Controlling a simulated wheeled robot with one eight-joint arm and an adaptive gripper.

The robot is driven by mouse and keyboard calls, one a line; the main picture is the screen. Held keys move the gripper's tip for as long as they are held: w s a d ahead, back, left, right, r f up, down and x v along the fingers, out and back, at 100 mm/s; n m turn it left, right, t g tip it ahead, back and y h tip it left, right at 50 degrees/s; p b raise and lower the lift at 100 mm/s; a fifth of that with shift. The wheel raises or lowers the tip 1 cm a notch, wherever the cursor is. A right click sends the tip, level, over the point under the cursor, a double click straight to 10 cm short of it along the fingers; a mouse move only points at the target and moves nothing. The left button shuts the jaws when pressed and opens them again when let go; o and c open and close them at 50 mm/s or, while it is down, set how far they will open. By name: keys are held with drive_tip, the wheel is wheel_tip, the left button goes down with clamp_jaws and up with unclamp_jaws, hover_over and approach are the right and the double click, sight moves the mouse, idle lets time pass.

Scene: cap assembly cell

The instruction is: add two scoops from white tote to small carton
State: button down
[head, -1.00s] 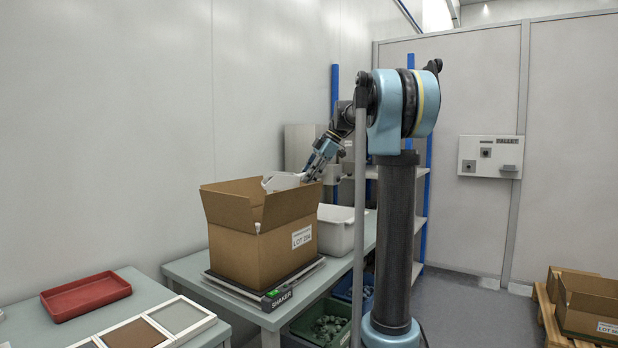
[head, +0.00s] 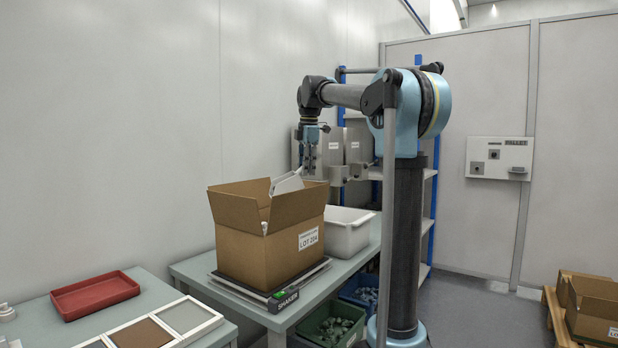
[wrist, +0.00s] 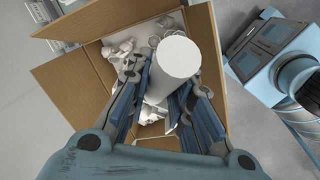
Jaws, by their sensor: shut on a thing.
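My gripper (head: 310,168) points down over the open brown carton (head: 240,252) and is shut on a white scoop (head: 287,184). The scoop is tilted at the carton's open top, and its lower part is hidden by the flaps. In the wrist view, a white rounded part of the scoop (wrist: 175,65) lies between the fingers. White and clear loose pieces (wrist: 120,48) show inside the carton below. Whether the scoop holds any pieces cannot be seen. The white tote (head: 347,236) stands behind and right of the carton; its contents are hidden.
The carton stands on a shaker plate (head: 283,300) on a grey table. Its flaps stand open around the scoop. A red tray (head: 95,295) and framed panels (head: 185,316) lie at the front left. Green (head: 325,335) and blue bins sit below. More cartons (head: 590,305) are on a pallet at right.

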drive_tip(key=a+r+h, duration=0.2)
drive_tip(key=a, duration=0.1)
drive_tip(key=s+a+r+h, duration=0.1)
drive_tip(key=shift+a+r+t+h, duration=0.2)
drive_tip(key=shift+r+t+h, duration=0.2)
drive_tip(key=shift+s+a+r+t+h, duration=0.15)
drive_tip(key=shift+a+r+h, duration=0.15)
drive_tip(key=shift+a+h, duration=0.2)
drive_tip(key=shift+s+a+r+t+h, duration=0.1)
drive_tip(key=shift+a+r+h, duration=0.2)
drive_tip(key=shift+a+h, duration=0.25)
drive_tip(key=shift+s+a+r+t+h, duration=0.15)
drive_tip(key=shift+a+r+h, duration=0.2)
drive_tip(key=shift+a, duration=0.3)
drive_tip(key=shift+w, duration=0.1)
